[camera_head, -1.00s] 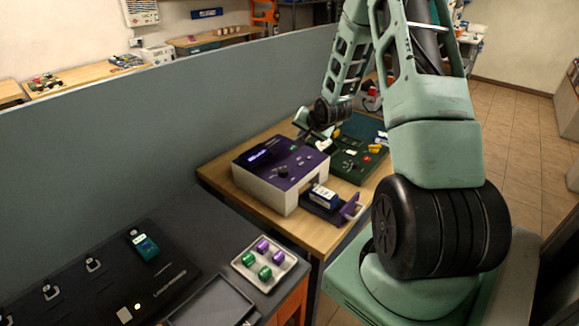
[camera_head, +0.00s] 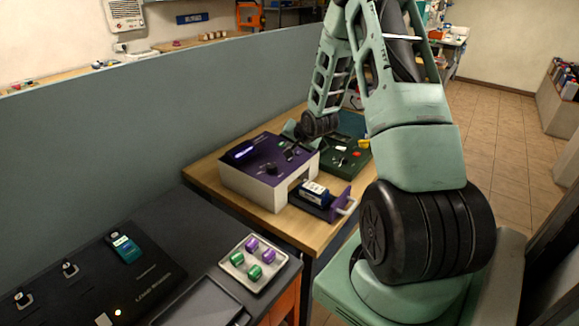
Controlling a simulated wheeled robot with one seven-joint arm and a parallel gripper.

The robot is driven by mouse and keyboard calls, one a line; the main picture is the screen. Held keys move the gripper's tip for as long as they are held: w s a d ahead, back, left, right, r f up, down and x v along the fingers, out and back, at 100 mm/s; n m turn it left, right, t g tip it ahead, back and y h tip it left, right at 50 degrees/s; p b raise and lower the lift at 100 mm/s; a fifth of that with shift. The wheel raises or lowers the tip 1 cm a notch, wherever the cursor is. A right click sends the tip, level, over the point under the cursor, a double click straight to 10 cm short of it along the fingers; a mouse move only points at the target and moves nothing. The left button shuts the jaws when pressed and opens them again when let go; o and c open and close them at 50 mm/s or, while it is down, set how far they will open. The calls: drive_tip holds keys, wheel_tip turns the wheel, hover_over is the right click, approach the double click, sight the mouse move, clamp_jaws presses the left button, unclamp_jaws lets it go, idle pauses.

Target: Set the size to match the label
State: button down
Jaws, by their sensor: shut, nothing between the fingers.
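A white box with a purple top (camera_head: 268,160) stands on the wooden table and has a lit display (camera_head: 241,151), too small to read. A dark knob (camera_head: 270,168) sits on its top. A drawer (camera_head: 328,208) with a pale handle is pulled out at the front right. A dark blue battery (camera_head: 314,193) with a white label lies in it; the label is too small to read. My gripper (camera_head: 290,151) is shut and empty, low over the back right of the purple top. I cannot tell whether it touches a control there.
At front left are a black charging board (camera_head: 150,275) holding a teal battery (camera_head: 126,247), and a tray (camera_head: 238,258) with green and purple pieces. A grey partition (camera_head: 110,150) runs behind.

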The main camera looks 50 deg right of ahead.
sight(291, 160)
drive_tip(key=shift+f+b, duration=0.55)
drive_tip(key=shift+f, duration=0.7)
drive_tip(key=shift+f, duration=0.2)
idle(0.9)
drive_tip(key=shift+f+b, duration=0.25)
drive_tip(key=shift+b, duration=0.1)
drive_tip(key=shift+f, duration=0.35)
idle(0.4)
drive_tip(key=shift+r, duration=0.15)
idle(0.3)
drive_tip(key=shift+r+p, duration=0.35)
drive_tip(key=shift+r, duration=0.3)
wheel_tip(291, 160, up, 5)
drive_tip(key=p, duration=0.4)
